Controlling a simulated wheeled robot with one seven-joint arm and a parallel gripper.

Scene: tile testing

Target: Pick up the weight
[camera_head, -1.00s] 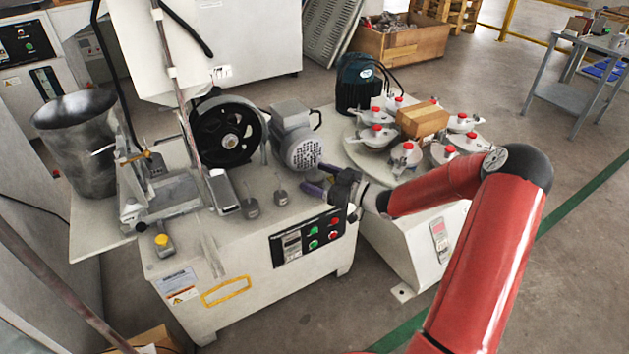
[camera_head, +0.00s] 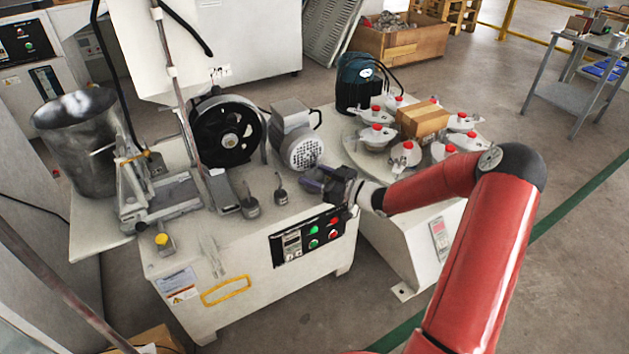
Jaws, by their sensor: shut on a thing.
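Two small dark grey weights with thin upright stems stand on the white machine's top: one weight (camera_head: 251,208) at left, another weight (camera_head: 281,196) nearer my gripper. My gripper (camera_head: 312,181), with dark purplish fingers, is low over the machine top, to the right of both and apart from them. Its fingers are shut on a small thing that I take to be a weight. The fingers hide it, so I cannot make out its shape or whether it touches the surface.
A grey motor (camera_head: 298,140) stands close behind my gripper, with a black pulley wheel (camera_head: 228,132) left of it. A round table (camera_head: 352,140) with red-knobbed clamps and a brown block (camera_head: 422,119) lies to the right. The front control panel (camera_head: 308,237) is below.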

